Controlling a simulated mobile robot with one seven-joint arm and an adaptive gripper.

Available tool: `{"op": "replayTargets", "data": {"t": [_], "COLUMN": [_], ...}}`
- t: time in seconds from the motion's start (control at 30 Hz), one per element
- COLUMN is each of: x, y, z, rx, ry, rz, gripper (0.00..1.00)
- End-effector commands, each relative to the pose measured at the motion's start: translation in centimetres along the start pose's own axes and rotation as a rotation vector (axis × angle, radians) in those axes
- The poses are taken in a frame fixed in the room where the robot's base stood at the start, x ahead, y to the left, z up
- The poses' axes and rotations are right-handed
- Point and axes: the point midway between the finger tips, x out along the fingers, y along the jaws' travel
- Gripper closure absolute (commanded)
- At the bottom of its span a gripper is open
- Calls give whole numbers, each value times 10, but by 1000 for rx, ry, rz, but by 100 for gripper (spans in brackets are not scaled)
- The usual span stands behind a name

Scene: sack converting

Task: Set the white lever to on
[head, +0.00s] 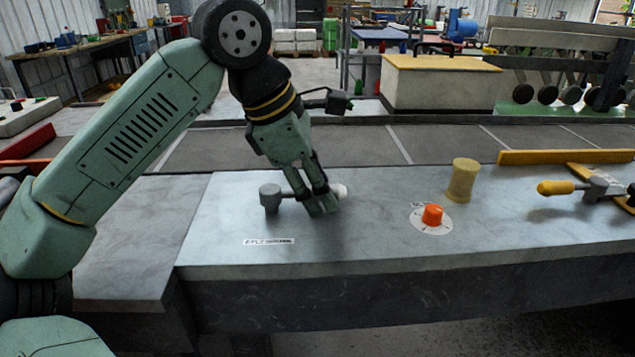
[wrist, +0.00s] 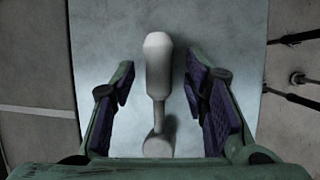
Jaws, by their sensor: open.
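The white lever (wrist: 158,62) has a pale, thick handle on a thinner shaft that runs to a round grey pivot (head: 270,197) on the grey bench top. In the head view the lever lies roughly level, pointing right from the pivot, and my gripper hides most of it; its white tip (head: 340,190) shows just past the fingers. My gripper (head: 325,205) is open over the lever. In the wrist view the lever lies between the two open fingers (wrist: 160,105), with a gap on each side. A small printed label (head: 268,241) lies in front; its text is too small to read surely.
An orange knob (head: 432,214) on a white dial and a yellow spool (head: 462,180) stand to the right. A yellow-handled tool (head: 570,188) and a yellow bar (head: 565,157) lie farther right. The bench top around the label is clear.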

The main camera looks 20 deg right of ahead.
Motion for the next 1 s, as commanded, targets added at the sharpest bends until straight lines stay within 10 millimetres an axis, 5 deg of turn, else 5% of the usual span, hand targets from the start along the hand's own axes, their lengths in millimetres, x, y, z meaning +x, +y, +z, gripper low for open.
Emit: {"op": "replayTargets", "data": {"t": [0.17, 0.63, 1.0], "x": [-13, -104, -120], "y": [1, 0, 0], "z": [0, 0, 0], "rx": [-2, -2, 0], "ry": [1, 0, 0], "rz": [1, 2, -1], "gripper": [59, 59, 59]}}
